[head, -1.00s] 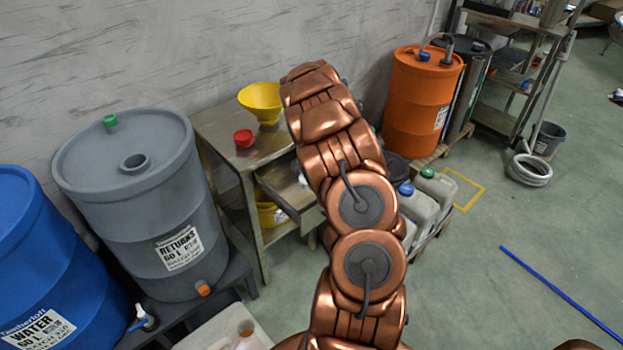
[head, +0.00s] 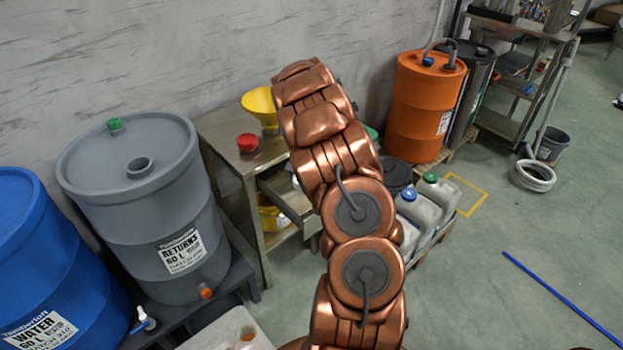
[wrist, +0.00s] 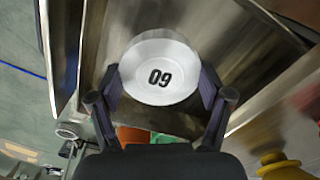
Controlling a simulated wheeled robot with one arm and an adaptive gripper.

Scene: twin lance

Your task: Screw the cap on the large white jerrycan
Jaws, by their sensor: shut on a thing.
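A round white cap (wrist: 160,72) with dark digits on its top sits between the two fingers of my gripper (wrist: 160,88) in the wrist view. The fingers are shut on its sides. In the head view my own arm hides the gripper and the cap. A large whitish container (head: 215,334), which looks like the large white jerrycan, is cut off by the bottom edge of the head view. A round brownish opening (head: 247,333) shows on its top. My gripper's distance from it cannot be told.
A metal bench (head: 225,130) behind my arm holds a red cap (head: 247,142) and a yellow funnel (head: 259,105); its drawer (head: 287,203) is open. A grey drum (head: 130,205) stands left, smaller jerrycans (head: 422,210) right. Floor at right is mostly clear.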

